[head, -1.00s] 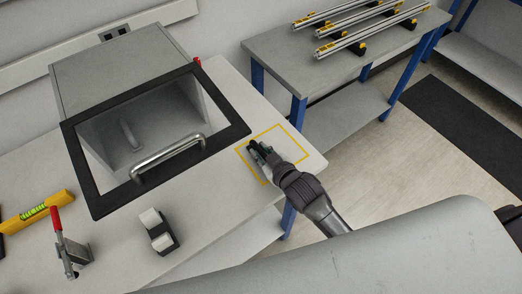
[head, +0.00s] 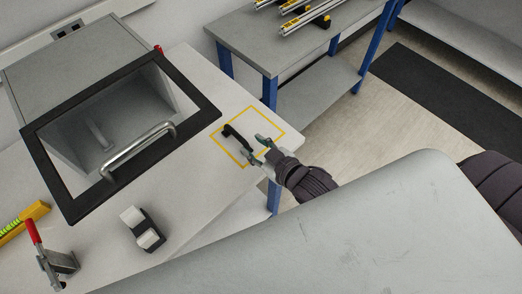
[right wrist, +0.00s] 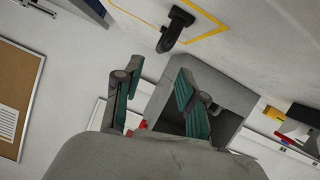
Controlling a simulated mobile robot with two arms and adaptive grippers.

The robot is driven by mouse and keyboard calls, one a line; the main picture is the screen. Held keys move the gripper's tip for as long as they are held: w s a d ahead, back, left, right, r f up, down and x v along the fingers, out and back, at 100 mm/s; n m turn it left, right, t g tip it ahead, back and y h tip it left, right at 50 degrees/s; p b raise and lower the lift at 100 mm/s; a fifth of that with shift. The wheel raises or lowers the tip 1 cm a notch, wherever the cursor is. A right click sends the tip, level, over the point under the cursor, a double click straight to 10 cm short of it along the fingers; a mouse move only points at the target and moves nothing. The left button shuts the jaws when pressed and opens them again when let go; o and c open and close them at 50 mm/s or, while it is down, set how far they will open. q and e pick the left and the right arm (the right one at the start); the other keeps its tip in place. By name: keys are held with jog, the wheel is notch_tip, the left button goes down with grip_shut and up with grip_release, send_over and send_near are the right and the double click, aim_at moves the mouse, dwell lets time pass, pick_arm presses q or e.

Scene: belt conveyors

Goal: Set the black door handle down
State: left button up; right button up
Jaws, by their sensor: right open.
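The black door handle (head: 237,137) lies on the light table inside the yellow outlined square (head: 275,118). In the right wrist view the handle (right wrist: 176,30) shows at the top, beyond the fingertips, with part of the yellow line (right wrist: 207,37) beside it. My right gripper (head: 261,149) is open and empty, just to the right of the handle and apart from it. Its two fingers also show spread in the right wrist view (right wrist: 158,80). My left gripper is not in view.
A box with a black-framed door and a metal bar handle (head: 138,150) stands left of the square. A black and white block (head: 143,229), a red-handled clamp (head: 50,257) and a yellow level (head: 22,221) are on the table. A second table (head: 285,42) holds metal rails behind.

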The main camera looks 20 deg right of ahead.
jog(key=shift+v, duration=1.15)
